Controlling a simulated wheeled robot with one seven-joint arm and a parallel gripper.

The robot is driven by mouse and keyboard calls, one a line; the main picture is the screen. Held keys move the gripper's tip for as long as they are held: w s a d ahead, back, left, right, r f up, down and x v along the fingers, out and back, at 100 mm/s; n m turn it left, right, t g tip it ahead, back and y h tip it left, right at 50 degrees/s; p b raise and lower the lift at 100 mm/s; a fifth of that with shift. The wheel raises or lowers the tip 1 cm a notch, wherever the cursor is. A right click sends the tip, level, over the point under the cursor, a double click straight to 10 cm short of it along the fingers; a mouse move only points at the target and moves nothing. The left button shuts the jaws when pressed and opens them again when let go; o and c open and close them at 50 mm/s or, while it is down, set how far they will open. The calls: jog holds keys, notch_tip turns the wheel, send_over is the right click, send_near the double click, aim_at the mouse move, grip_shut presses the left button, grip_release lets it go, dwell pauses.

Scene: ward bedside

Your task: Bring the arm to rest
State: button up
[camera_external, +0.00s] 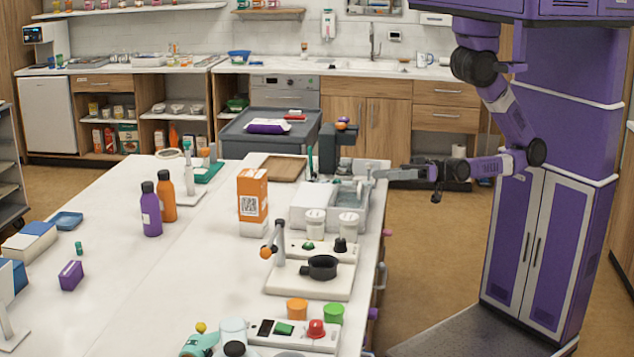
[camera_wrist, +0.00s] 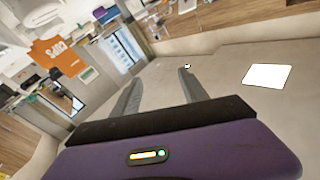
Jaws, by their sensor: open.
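My gripper (camera_external: 382,173) reaches out leftward from my purple arm, near the right edge of the long white table (camera_external: 215,265). In the external view its tip is close to a clear grey bin (camera_external: 345,212) at the table's far right; I cannot tell the exact gap. In the wrist view my gripper (camera_wrist: 158,88) has its two grey fingers spread apart, with nothing between them. The arm is bent down from the shoulder and then runs roughly level.
An orange-and-white carton (camera_external: 253,203), a purple bottle (camera_external: 150,210) and a black cup on a stand (camera_external: 322,268) are on the table. A grey cart (camera_external: 268,135) stands beyond it. Open brown floor (camera_external: 425,250) lies between table and my column.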

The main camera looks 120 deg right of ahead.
jog(key=s+f+n+g+y+b, duration=0.1)
jog(key=s+f, duration=0.3)
jog(key=s, duration=0.5)
jog(key=s+f+n+g+y+b, duration=0.1)
jog(key=s+f+n+g+y, duration=0.1)
jog(key=s+f, duration=0.3)
jog(key=s+n+g, duration=0.1)
jog(key=s, duration=0.3)
jog(key=shift+s+d+f+n, duration=0.15)
jog(key=shift+s+d+n, duration=0.15)
jog(key=shift+s+n, duration=0.1)
dwell(2.0)
